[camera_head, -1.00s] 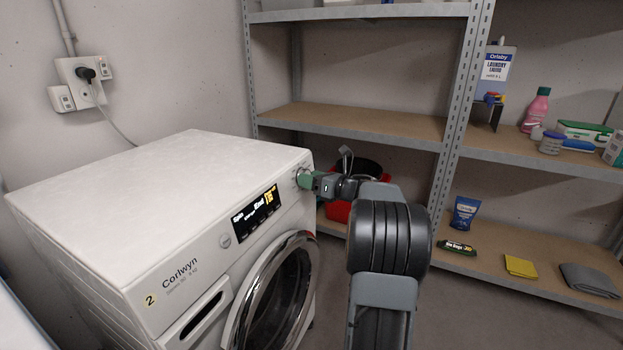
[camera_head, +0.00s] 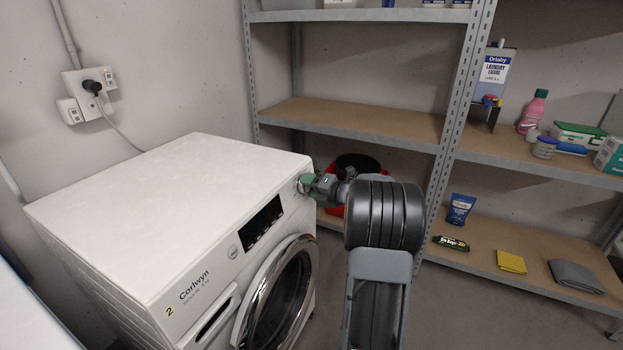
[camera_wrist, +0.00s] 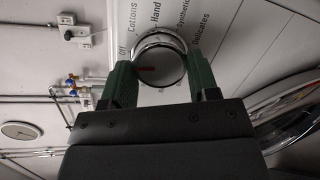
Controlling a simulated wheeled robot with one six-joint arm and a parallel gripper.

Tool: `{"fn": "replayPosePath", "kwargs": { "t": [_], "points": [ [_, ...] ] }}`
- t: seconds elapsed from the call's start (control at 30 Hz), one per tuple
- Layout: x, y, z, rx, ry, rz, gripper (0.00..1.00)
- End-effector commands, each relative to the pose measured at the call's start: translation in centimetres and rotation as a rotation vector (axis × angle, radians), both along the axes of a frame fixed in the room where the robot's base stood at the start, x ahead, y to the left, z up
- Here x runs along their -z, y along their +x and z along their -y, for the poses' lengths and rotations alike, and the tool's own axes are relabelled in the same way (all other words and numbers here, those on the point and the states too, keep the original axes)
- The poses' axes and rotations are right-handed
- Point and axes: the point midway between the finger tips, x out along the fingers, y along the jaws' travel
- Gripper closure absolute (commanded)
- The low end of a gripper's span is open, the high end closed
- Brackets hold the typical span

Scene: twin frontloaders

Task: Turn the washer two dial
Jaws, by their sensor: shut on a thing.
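Washer two (camera_head: 170,205) is white, marked Corlwyn, with a yellow "2" sticker, and stands at the left in the head view. Its display (camera_head: 261,223) is dark. Its dial (camera_wrist: 160,58) is a round chrome-rimmed knob, at the right end of the front panel and mostly hidden by my gripper (camera_head: 306,184) in the head view. In the wrist view my gripper (camera_wrist: 163,80) has its green fingers shut on the dial, one on each side. The dial's red mark points left, roughly toward the "Off" label. Cottons, Hand, Synthetic and Delicates labels also show.
A metal shelf unit (camera_head: 360,122) stands behind and right of the washer. A red container (camera_head: 333,208) with a dark opening is behind my gripper. The round chrome-rimmed door (camera_head: 285,290) sits below the panel. Floor at the lower right is clear.

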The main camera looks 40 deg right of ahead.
Motion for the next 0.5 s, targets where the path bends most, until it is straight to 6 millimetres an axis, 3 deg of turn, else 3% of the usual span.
{"fn": "replayPosePath", "kwargs": {
  "t": [0.5],
  "points": [
    [-0.17, 0.01, 0.05, 0.033, 0.158, -0.084, 0.69]
  ]
}}
